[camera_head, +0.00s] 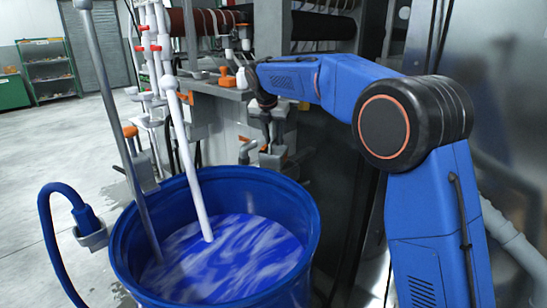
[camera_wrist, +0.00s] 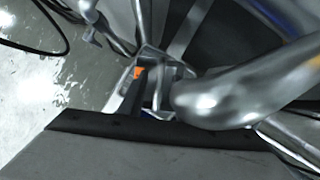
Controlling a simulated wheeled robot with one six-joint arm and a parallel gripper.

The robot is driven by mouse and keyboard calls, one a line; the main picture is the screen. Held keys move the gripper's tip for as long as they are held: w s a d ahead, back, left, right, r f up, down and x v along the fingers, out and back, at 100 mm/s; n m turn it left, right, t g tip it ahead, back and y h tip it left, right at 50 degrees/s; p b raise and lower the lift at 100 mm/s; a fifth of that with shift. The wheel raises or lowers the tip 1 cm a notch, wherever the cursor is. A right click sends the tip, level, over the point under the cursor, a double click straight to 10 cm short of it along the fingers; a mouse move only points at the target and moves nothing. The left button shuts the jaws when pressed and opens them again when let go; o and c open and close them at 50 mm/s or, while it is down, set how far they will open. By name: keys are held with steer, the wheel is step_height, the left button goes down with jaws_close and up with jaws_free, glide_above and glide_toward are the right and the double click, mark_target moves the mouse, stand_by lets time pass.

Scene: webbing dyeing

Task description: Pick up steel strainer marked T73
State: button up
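I cannot make out a steel strainer or a T73 mark in either view. My gripper (camera_head: 264,101) is at the end of my blue arm, beside the machine's grey ledge; it looks small and dark, and its fingers cannot be told apart. In the wrist view a shiny rounded steel part (camera_wrist: 245,85) fills the right side, close to the camera; I cannot tell what it belongs to. A grey panel with a black edge (camera_wrist: 150,133) crosses the bottom of that view.
A blue barrel (camera_head: 309,217) of blue-white liquid stands in front, with a grey rod (camera_head: 118,120) and a white rod (camera_head: 185,145) leaning in it. A grey ledge (camera_head: 212,89) holds an orange fitting and small bottles. Open floor (camera_head: 60,150) lies left.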

mark_target(275, 148)
steer(key=shift+s+x, duration=0.1)
steer(key=shift+x, duration=1.25)
steer(key=shift+s+x, duration=0.15)
steer(key=shift+x, duration=1.25)
steer(key=shift+a, duration=0.15)
jaws_close()
